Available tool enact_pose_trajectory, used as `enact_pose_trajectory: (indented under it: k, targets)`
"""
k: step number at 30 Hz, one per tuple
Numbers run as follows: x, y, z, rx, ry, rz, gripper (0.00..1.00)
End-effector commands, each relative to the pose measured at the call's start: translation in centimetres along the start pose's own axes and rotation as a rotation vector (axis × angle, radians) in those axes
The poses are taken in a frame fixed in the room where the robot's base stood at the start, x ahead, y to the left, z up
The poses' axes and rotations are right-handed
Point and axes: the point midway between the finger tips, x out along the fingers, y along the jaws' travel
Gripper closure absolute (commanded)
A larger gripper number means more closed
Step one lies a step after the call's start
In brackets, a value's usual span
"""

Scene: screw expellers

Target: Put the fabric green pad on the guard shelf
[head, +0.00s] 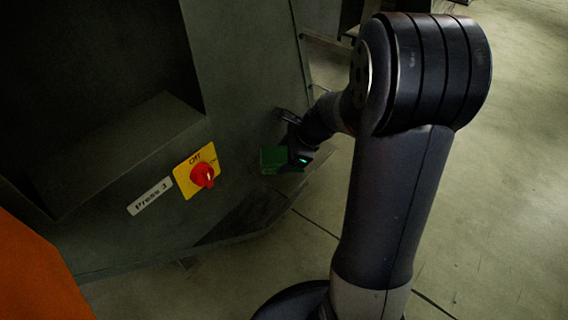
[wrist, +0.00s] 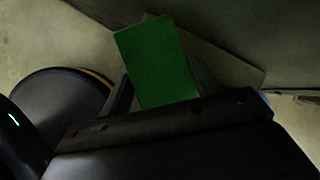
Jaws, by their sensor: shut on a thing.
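The green pad (head: 271,160) is a flat rectangle beside the lower right part of the dark machine panel in the head view. In the wrist view the green pad (wrist: 158,58) stands out from between the fingers, slightly tilted. My gripper (wrist: 165,98) is shut on its near end; in the head view my gripper (head: 291,152) is partly hidden by the pad and my wrist. A dark box-like ledge (head: 130,145) juts from the machine at left; I cannot tell whether it is the guard shelf. A thin grey plate (wrist: 228,67) shows behind the pad.
A yellow plate with a red rotary switch (head: 203,175) and a "Press 3" label (head: 150,196) are on the machine panel (head: 245,80), left of the pad. An orange surface (head: 40,275) is at lower left. Open concrete floor (head: 500,190) lies at right.

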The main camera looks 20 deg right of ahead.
Motion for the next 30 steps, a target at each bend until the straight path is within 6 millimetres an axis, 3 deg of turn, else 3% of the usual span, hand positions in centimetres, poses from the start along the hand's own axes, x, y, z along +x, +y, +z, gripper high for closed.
enact_pose_trajectory:
  k: [1, 4, 15, 16, 24, 30]
  targets:
    - [1.3, 0.4, -0.7, 0.002, 0.001, 0.002, 0.62]
    - [2.6, 0.6, -1.2, 0.001, 0.000, 0.001, 0.62]
    - [2.9, 0.5, -1.2, 0.000, 0.000, 0.000, 0.62]
    - [2.9, 0.5, -1.2, 0.000, 0.000, 0.000, 0.39]
    - [2.8, 0.5, -1.2, 0.000, 0.000, 0.000, 0.17]
    - [2.8, 0.5, -1.1, 0.000, 0.000, 0.000, 0.16]
